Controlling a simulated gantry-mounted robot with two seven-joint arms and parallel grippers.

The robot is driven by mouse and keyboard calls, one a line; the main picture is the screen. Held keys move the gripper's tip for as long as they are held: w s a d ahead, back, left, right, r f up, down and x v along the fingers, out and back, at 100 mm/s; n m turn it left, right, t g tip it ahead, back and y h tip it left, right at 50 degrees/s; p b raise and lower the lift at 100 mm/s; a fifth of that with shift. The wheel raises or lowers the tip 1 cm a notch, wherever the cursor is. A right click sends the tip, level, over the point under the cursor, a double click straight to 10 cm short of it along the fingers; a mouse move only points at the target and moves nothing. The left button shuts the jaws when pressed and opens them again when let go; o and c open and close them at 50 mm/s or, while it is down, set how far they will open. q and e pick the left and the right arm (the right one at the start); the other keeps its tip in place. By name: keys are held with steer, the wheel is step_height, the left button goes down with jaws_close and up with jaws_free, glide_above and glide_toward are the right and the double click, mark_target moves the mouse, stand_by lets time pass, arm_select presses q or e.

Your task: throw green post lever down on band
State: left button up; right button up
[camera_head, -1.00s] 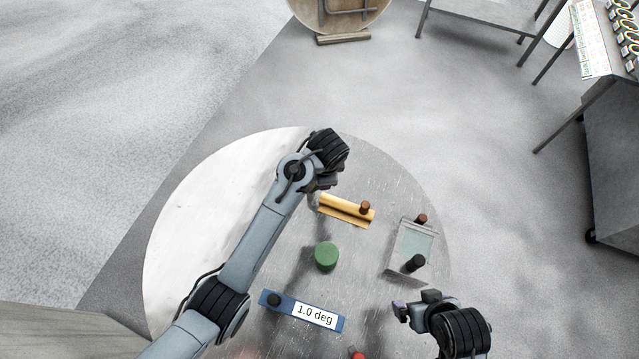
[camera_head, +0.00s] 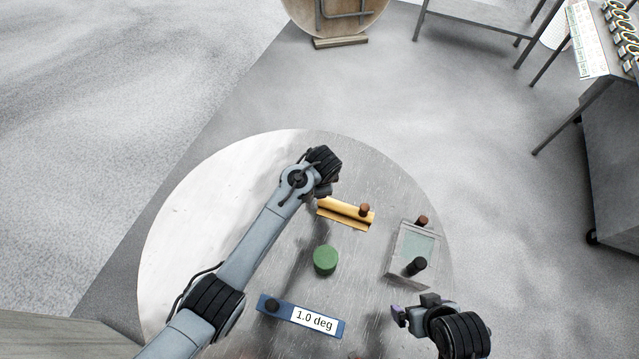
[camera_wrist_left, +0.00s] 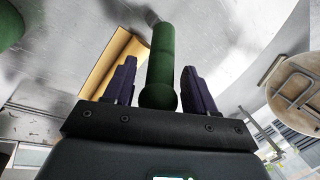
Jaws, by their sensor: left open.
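The green lever (camera_wrist_left: 161,65) is a slim rod with a rounded end, standing between the two fingers of my left gripper (camera_wrist_left: 158,85) in the left wrist view. The fingers are open, with a gap visible on each side of the rod. In the head view my left gripper is mostly hidden under its own wrist, beside the yellow block (camera_head: 335,212), and the lever is hidden there. The yellow block also shows behind the lever in the left wrist view (camera_wrist_left: 112,62). My right gripper (camera_head: 414,308) hangs over the table's right front; its finger gap is unclear.
A thick green cylinder (camera_head: 326,260) stands mid-table. A blue block (camera_head: 277,306) with a "1.0 deg" label is in front of it. A grey box (camera_head: 398,272) with dark knobs stands right. The round table (camera_head: 185,235) is clear on its left side.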

arm_select(q)
jaws_close()
stand_by(0.3)
steer(key=shift+s+d+f+t+y, duration=0.15)
steer(key=shift+d+f+t+y, duration=0.25)
steer(key=shift+y, duration=0.4)
steer(key=shift+s+d+f+y+b, duration=0.1)
steer(key=shift+d+f+y+b, duration=0.2)
steer(key=shift+d+y+b, duration=0.25)
steer(key=shift+s+d+f+m+t+y+b, duration=0.15)
steer(key=shift+d+f+t+y+b, duration=0.2)
steer(key=shift+y+b, duration=0.3)
steer(key=shift+s+d+f+m+t+y+b, duration=0.15)
steer(key=shift+f+t+y+b, duration=0.2)
steer(key=shift+f+y+b, duration=0.2)
steer(key=shift+d+f+y+b, duration=0.15)
steer(key=shift+y+b, duration=0.5)
